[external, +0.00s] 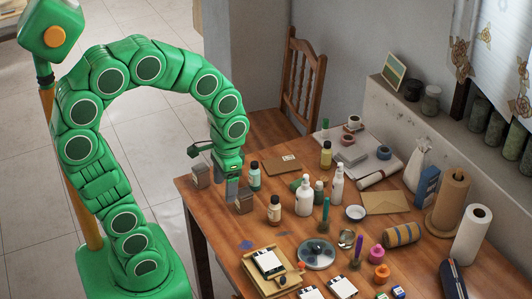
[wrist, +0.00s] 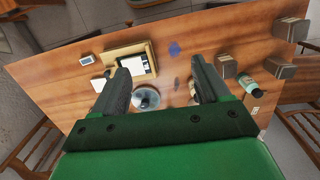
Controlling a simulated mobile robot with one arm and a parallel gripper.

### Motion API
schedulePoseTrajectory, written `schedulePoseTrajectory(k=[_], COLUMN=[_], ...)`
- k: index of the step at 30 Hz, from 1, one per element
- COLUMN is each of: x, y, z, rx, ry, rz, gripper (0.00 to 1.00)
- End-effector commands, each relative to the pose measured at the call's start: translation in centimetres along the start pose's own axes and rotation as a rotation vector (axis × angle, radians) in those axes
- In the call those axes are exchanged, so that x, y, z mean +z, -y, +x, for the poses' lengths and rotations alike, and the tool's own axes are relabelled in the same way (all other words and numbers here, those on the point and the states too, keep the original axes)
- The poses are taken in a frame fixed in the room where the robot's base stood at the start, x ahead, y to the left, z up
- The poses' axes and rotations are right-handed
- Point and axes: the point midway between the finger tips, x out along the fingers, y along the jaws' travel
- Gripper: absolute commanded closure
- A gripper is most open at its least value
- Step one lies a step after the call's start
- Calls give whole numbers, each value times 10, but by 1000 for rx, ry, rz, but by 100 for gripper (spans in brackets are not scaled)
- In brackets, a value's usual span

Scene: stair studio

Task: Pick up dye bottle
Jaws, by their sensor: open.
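Several small bottles stand on the wooden table, and I cannot tell for certain which is the dye bottle. A teal-labelled bottle with a dark cap (external: 254,177) stands just right of my gripper (external: 231,190); a bottle with a pale label and dark cap (external: 274,210) stands nearer the front. A yellow bottle (external: 326,156) is farther back. My gripper is open above the left part of the table, with nothing between its fingers. In the wrist view my gripper (wrist: 160,72) shows both fingers apart, and the teal-labelled bottle (wrist: 247,84) is outside the right finger.
Small grey blocks (external: 243,203) (external: 200,174) stand close to my gripper. White bottles (external: 304,198) (external: 337,186), a round disc (external: 316,253), a wooden tray (external: 250,272) and paper rolls (external: 470,236) crowd the table. A chair (external: 301,75) stands behind it.

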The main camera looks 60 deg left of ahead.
Motion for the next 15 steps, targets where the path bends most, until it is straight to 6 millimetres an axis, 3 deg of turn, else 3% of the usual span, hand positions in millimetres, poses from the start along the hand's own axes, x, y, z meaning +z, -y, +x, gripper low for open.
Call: schedulePoseTrajectory(k=[15], x=[-108], y=[35], z=[46], rx=[-1], ry=[-47], rz=[31], gripper=[25])
